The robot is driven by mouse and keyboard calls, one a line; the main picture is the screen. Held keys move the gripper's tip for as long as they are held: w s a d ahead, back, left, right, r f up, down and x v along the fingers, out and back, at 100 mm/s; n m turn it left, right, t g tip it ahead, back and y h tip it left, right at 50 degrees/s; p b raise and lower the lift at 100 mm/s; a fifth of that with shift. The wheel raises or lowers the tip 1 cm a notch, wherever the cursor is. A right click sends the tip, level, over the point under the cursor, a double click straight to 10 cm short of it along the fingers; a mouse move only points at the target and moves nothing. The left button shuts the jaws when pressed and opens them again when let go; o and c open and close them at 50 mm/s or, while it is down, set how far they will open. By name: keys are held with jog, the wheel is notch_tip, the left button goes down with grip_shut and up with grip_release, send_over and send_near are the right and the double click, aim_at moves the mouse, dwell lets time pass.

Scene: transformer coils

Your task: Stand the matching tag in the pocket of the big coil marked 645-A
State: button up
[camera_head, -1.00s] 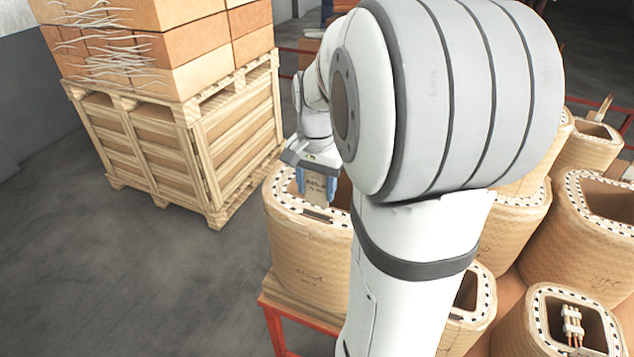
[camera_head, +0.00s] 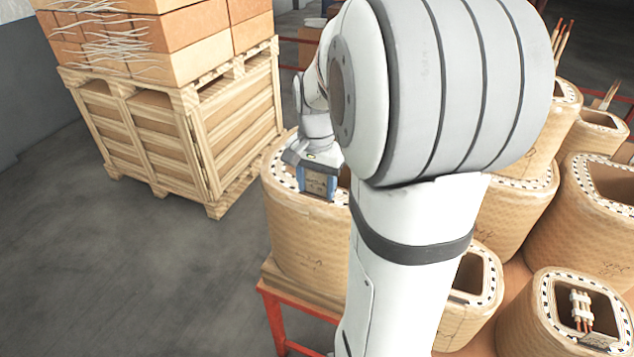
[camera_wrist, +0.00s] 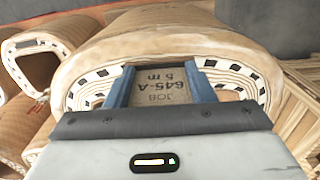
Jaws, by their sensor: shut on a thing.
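My gripper (camera_head: 318,194) is shut on a brown tag (camera_head: 316,183). In the wrist view the tag (camera_wrist: 160,88) sits between the two blue fingers (camera_wrist: 163,76) and reads "JOB 645-A 5 m", upside down in that picture. The gripper is over the near rim of a big tan coil (camera_head: 300,240) on the left, whose rim also shows in the wrist view (camera_wrist: 88,85). Faint writing on its front is too small to read. The tag's lower edge is at the rim; I cannot tell whether it is in a pocket, as none shows clearly.
A wooden crate (camera_head: 165,145) stacked with cartons (camera_head: 155,50) stands left of the coil. Several other coils stand close on the right, one with white-clipped rods (camera_head: 582,308) inside. A red stand (camera_head: 275,320) is under the big coil. Grey floor (camera_head: 130,290) is clear at lower left.

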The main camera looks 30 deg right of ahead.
jog(key=shift+s+f, duration=0.1)
jog(key=shift+f, duration=0.1)
jog(key=o, duration=1)
jog(key=shift+a+f, duration=0.15)
jog(key=r, duration=0.8)
jog(key=shift+w+r+b, duration=0.25)
jog(key=shift+b, duration=0.1)
jog(key=s+a+f+n+t, duration=0.1)
jog(key=s+a+f+n, duration=0.1)
jog(key=s+a+n, duration=0.1)
jog(key=s+a+f+n+t, duration=0.1)
jog(key=s+a+n, duration=0.3)
jog(key=s+a, duration=0.1)
jog(key=s+a+f+n+t, duration=0.1)
jog(key=s+a+f+n, duration=0.1)
jog(key=s, duration=0.3)
jog(key=shift+a+f+n, duration=0.3)
jog(key=shift+a+n, duration=0.6)
